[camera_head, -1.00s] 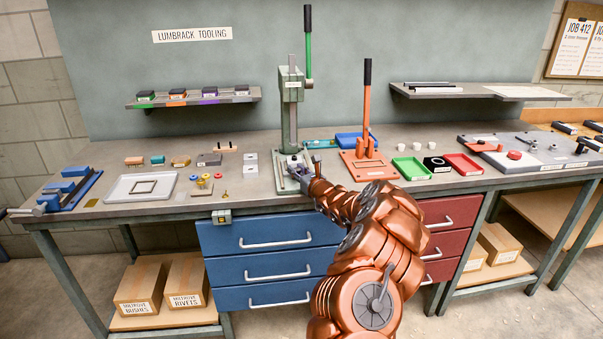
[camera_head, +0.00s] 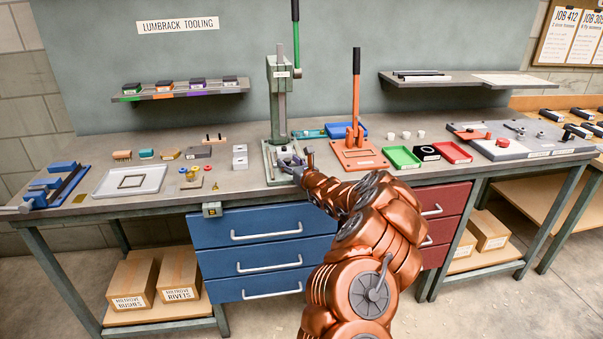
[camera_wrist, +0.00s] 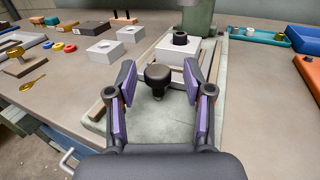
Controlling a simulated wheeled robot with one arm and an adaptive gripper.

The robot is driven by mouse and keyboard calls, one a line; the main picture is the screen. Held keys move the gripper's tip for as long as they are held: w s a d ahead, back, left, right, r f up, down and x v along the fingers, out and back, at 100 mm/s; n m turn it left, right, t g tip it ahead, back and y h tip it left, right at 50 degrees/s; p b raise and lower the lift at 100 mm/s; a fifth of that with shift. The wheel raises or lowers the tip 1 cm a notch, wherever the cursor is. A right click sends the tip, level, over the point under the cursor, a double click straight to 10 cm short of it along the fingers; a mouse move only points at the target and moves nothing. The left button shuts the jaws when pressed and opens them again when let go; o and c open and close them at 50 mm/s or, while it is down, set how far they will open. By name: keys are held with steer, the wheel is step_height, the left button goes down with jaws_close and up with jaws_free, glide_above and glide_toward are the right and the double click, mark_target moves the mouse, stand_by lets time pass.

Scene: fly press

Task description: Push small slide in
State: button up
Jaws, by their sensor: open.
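The green-grey press (camera_head: 279,100) stands on the bench, with its pale base plate (camera_wrist: 110,120) in front of its column. In the wrist view a small light-grey slide block (camera_wrist: 178,52) with a black ring on top sits between rails on the base. A dark round knob (camera_wrist: 157,75) on a short stem is at the near side of the block. My gripper (camera_wrist: 161,70) is open, with its purple-padded fingers on either side of the knob and a visible gap to each. In the head view my gripper (camera_head: 303,168) is at the press base and partly hides it.
The press's green-handled lever (camera_head: 295,35) stands upright. An orange press (camera_head: 357,140) stands close on the right. Light-grey blocks (camera_head: 240,157), coloured knobs and a white tray (camera_head: 130,180) lie to the left. Green (camera_head: 402,157) and red (camera_head: 453,152) trays lie to the right.

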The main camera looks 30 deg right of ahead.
steer(key=s, duration=1)
steer(key=shift+s, duration=0.35)
